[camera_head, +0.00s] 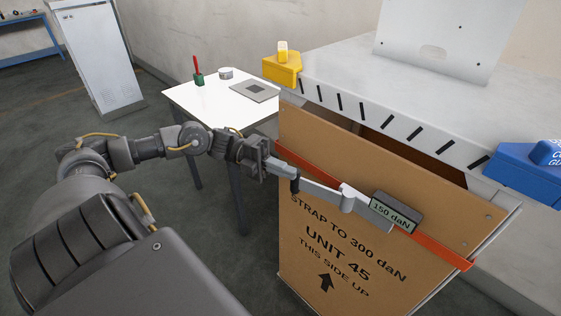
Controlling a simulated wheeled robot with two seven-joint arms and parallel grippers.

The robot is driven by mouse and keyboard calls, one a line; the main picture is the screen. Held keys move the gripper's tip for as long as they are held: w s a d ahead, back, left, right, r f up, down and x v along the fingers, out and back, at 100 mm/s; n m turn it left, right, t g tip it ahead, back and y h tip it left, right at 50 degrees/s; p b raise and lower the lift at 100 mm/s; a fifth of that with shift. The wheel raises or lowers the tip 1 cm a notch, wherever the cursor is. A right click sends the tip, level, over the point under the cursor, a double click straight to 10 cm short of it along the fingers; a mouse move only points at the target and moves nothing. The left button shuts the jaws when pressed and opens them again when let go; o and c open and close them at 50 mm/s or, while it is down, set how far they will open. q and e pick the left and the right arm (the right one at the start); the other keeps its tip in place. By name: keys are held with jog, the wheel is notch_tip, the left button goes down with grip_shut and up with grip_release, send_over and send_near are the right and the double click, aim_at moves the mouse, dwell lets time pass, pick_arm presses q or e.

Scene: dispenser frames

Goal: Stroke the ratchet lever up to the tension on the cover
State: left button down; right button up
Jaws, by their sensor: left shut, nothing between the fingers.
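The brown cover (330,262) is an upright panel printed "STRAP TO 300 daN", "UNIT 45" and "THIS SIDE UP" with an up arrow. An orange strap (444,257) crosses its front. On the strap sits a silver ratchet (349,199) beside a small display (391,212) reading "150 daN". The ratchet lever (320,192) reaches left from the ratchet to a dark grip (294,184). My left gripper (284,169) is shut and empty, its fingertips close to the lever's grip end. I cannot tell whether they touch it. My right gripper is not in view.
A grey cabinet top (345,62) with black slots lies behind the cover, with a yellow block (282,68) and a blue block (530,172) at its corners. A white table (205,99) holds small items. A locker (103,62) stands far left.

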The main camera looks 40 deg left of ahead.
pick_arm(q)
jog(key=s+d+r+p, duration=0.3)
jog(key=s+d+r, duration=0.5)
jog(key=s, duration=0.2)
jog(key=shift+s+r, duration=0.25)
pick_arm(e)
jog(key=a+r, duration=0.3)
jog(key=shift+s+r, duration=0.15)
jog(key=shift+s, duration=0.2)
pick_arm(q)
jog(key=shift+d, duration=0.1)
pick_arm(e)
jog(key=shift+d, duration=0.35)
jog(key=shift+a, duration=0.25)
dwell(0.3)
